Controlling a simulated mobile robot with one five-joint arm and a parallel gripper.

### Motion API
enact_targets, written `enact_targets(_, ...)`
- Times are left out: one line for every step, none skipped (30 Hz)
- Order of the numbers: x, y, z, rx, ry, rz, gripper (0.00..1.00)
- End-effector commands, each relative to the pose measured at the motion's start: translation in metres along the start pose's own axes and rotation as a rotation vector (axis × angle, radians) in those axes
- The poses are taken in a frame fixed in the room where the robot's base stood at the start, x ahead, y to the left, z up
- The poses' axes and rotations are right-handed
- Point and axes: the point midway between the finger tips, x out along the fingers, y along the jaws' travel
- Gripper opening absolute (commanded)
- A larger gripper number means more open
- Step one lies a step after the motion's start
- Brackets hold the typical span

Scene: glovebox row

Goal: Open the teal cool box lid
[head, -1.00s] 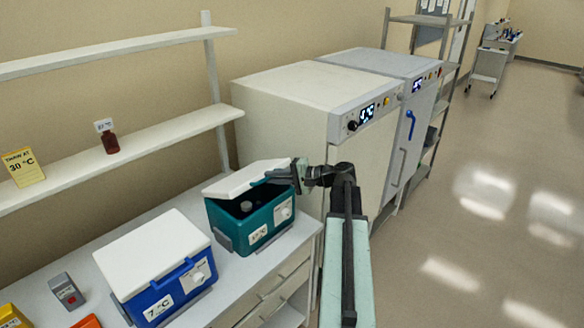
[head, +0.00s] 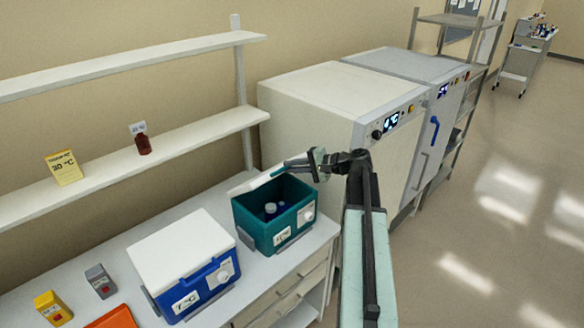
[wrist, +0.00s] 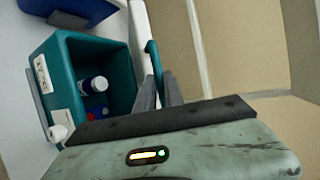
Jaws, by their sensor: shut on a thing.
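The teal cool box (head: 258,232) stands on the bench, its inside open to view. Its white lid (head: 256,181) is tilted up on the far side, partly behind the box rim. My gripper (head: 305,166) is shut on the teal lid handle (head: 284,168), up and to the right of the box. In the wrist view the handle (wrist: 152,58) runs down to my fingers (wrist: 160,92), beside the white lid edge (wrist: 141,40). The box (wrist: 68,48) holds a bottle with a white part (wrist: 93,86) and smaller blue and red things.
A blue cool box (head: 203,286) with a closed white lid stands to the left on the bench. A white cabinet (head: 315,115) stands behind; shelves (head: 90,165) line the wall.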

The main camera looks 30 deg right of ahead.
Motion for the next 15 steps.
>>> enact_targets(0.0016,-0.0001,0.0023,0.000,-0.007,0.001,0.00)
enact_targets(0.0017,-0.0001,0.0025,0.000,-0.007,0.001,0.15)
enact_targets(0.0019,-0.0002,0.0026,0.000,-0.007,0.001,0.26)
enact_targets(0.0020,-0.0002,0.0027,0.000,-0.007,0.001,0.34)
enact_targets(0.0019,-0.0002,0.0026,0.000,-0.007,0.001,0.34)
enact_targets(0.0019,-0.0001,0.0025,0.000,-0.007,0.001,0.34)
enact_targets(0.0018,-0.0001,0.0025,0.000,-0.007,0.001,0.34)
enact_targets(0.0018,-0.0001,0.0025,-0.001,-0.007,0.001,0.34)
enact_targets(0.0018,-0.0001,0.0024,-0.001,-0.006,0.001,0.34)
enact_targets(0.0017,-0.0001,0.0024,-0.001,-0.006,0.001,0.34)
enact_targets(0.0017,-0.0001,0.0024,-0.001,-0.006,0.001,0.34)
enact_targets(0.0016,-0.0001,0.0023,-0.001,-0.006,0.001,0.34)
enact_targets(0.0009,-0.0003,0.0023,-0.001,-0.006,0.001,0.34)
enact_targets(-0.0008,-0.0006,0.0022,-0.001,-0.005,0.001,0.34)
enact_targets(-0.0047,-0.0012,0.0020,0.000,-0.004,0.001,0.34)
